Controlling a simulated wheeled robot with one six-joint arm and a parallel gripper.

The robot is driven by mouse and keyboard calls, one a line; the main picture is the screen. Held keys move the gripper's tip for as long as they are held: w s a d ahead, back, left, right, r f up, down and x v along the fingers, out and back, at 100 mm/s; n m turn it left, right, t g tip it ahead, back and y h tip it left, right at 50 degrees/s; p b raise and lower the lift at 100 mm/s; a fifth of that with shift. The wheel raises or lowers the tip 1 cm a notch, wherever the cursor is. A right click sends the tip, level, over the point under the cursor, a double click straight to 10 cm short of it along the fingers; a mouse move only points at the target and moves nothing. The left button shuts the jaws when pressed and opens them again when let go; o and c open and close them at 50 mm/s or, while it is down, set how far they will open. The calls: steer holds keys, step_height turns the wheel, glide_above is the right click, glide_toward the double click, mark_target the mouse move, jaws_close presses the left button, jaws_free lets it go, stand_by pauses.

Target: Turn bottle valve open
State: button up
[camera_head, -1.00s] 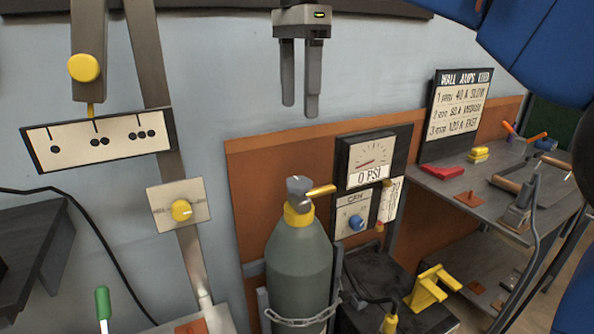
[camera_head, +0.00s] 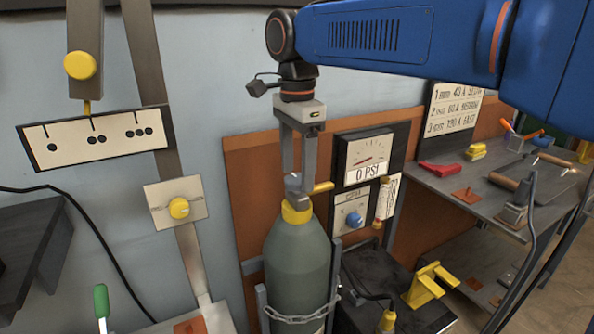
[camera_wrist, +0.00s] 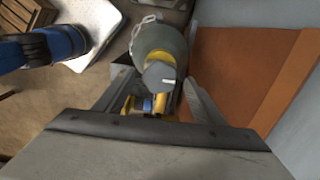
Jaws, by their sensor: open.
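The gas bottle (camera_head: 297,265) is grey-green with a yellow neck and stands upright, held by a chain. Its valve (camera_head: 294,187) on top is a grey knob, with a yellow lever (camera_head: 320,187) pointing right in the head view. My gripper (camera_head: 297,180) points down with its fingers at the valve, open. In the wrist view the grey valve top (camera_wrist: 159,75) lies between the two spread fingers, and the bottle (camera_wrist: 158,40) shows beyond it. I cannot tell whether the fingers touch the valve. The gauge (camera_head: 367,158) beside the bottle reads 0 PSI.
A panel with a blue knob (camera_head: 353,219) sits under the gauge, close right of the bottle. A yellow stand (camera_head: 426,285) rests on the dark box. A workbench (camera_head: 455,180) with tools is at right. A yellow wall knob (camera_head: 179,208) is at left.

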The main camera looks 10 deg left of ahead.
steer(key=shift+f, duration=0.4)
steer(key=c, duration=1.1)
steer(key=shift+o, duration=0.3)
